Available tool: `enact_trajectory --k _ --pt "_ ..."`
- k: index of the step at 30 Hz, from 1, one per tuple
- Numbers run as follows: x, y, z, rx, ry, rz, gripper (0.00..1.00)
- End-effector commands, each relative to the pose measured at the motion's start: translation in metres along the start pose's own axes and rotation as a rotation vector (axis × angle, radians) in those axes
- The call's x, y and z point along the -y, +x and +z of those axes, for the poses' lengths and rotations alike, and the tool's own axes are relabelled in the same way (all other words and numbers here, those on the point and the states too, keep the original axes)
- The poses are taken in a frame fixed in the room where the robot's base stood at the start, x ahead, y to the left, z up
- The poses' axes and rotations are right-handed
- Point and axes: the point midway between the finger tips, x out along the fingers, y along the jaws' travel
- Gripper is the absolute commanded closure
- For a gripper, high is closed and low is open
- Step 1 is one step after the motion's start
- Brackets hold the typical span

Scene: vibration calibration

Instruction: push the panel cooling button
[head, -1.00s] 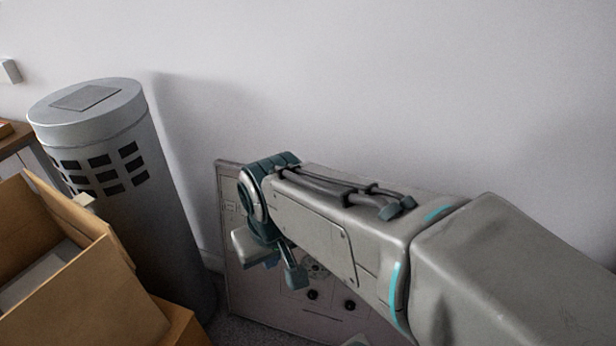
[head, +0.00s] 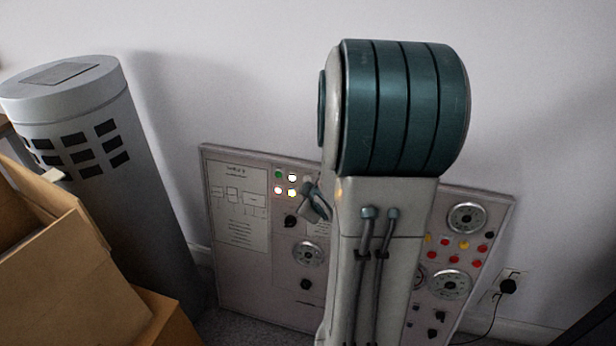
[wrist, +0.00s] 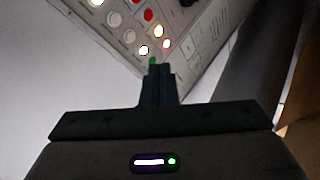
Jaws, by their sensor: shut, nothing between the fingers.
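The grey control panel (head: 240,290) leans against the wall in the head view. Its upper left part has a small group of lit buttons: a green button (head: 278,175), a white one (head: 292,177), a pinkish one (head: 278,190) and a yellow one (head: 292,193). Labels are too small to read, so I cannot tell which is panel cooling. My gripper (head: 310,198) is just right of this group, partly hidden by my arm. In the wrist view my gripper (wrist: 156,67) is shut and empty, its tips beside the green button (wrist: 153,61). I cannot tell whether they touch.
My arm covers the panel's middle. Dials and red and yellow buttons (head: 463,244) show to its right. A grey perforated cylinder (head: 105,200) and an open cardboard box (head: 45,280) stand left. A plug (head: 508,286) with a cord is at the right wall.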

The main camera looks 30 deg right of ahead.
Motion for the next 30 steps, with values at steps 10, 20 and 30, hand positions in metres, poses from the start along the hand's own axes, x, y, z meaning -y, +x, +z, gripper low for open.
enact_trajectory --k 10,20,30 --pt "-0.005 0.044 0.065 -0.386 -0.063 0.111 1.0" --pt "-0.01 0.038 0.073 -0.509 -0.062 0.178 1.0" --pt "-0.012 0.04 0.073 -0.507 -0.062 0.177 1.0"
